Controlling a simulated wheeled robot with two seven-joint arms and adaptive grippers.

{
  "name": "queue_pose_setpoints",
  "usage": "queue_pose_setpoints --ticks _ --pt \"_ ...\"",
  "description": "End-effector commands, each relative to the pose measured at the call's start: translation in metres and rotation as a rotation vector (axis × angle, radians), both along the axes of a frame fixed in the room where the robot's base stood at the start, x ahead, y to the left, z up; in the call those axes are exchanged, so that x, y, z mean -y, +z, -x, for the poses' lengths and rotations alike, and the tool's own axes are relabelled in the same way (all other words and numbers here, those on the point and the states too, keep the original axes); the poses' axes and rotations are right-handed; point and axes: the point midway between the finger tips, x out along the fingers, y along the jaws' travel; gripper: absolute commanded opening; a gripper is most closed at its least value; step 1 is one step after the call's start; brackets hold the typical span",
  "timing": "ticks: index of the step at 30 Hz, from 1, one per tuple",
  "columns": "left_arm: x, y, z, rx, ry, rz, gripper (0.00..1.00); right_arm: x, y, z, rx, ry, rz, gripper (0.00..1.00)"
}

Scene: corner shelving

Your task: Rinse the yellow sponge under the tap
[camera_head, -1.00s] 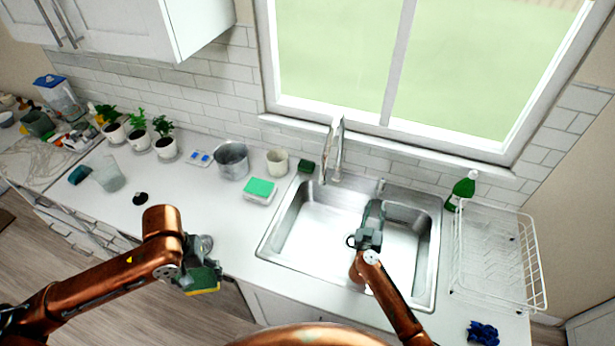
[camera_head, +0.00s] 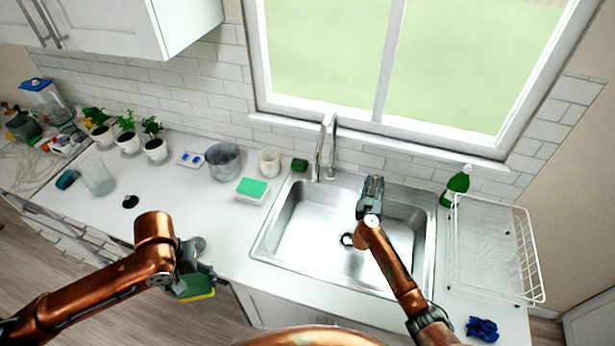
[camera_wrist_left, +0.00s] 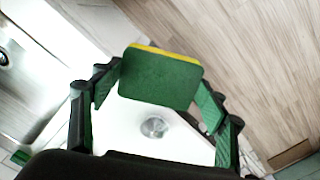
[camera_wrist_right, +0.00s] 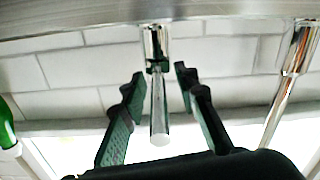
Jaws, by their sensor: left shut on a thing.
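The yellow sponge (camera_head: 197,288), with a green scouring face, is held in my left gripper (camera_head: 195,277) by the front counter edge, left of the sink. In the left wrist view the sponge (camera_wrist_left: 160,82) shows mostly its green face, between the fingers, with a yellow top edge. The tap (camera_head: 326,150) stands behind the sink (camera_head: 305,235). My right gripper (camera_head: 373,183) is over the sink's back, right of the tap. In the right wrist view it is open, its fingers either side of a slim metal post (camera_wrist_right: 158,95); contact cannot be told. The tap (camera_wrist_right: 293,70) shows there too.
A green-and-white sponge box (camera_head: 252,189), a cup (camera_head: 270,161) and a metal pot (camera_head: 223,161) stand left of the sink. A green bottle (camera_head: 456,186) and wire rack (camera_head: 490,255) are to its right. A blue cloth (camera_head: 482,329) lies at front right.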

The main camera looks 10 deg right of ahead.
Motion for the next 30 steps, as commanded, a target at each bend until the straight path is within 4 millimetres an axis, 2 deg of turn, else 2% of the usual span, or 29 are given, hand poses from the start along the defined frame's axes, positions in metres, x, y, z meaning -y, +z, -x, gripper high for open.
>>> queue_pose_setpoints --ticks 4,16,30 --pt "0.0001 0.0002 -0.0001 0.0 0.0 0.0 0.41 0.0001 0.0 0.0003 0.0 0.0 0.0 0.27" --pt "0.0001 0.0002 0.0 0.0 0.0 0.0 0.41 0.0001 -0.0002 0.0005 -0.001 0.0 0.001 0.0" --pt "-0.0003 0.0001 0.0003 0.0 0.001 0.0 0.41 0.0008 0.0023 -0.001 0.003 0.0 0.003 0.0"
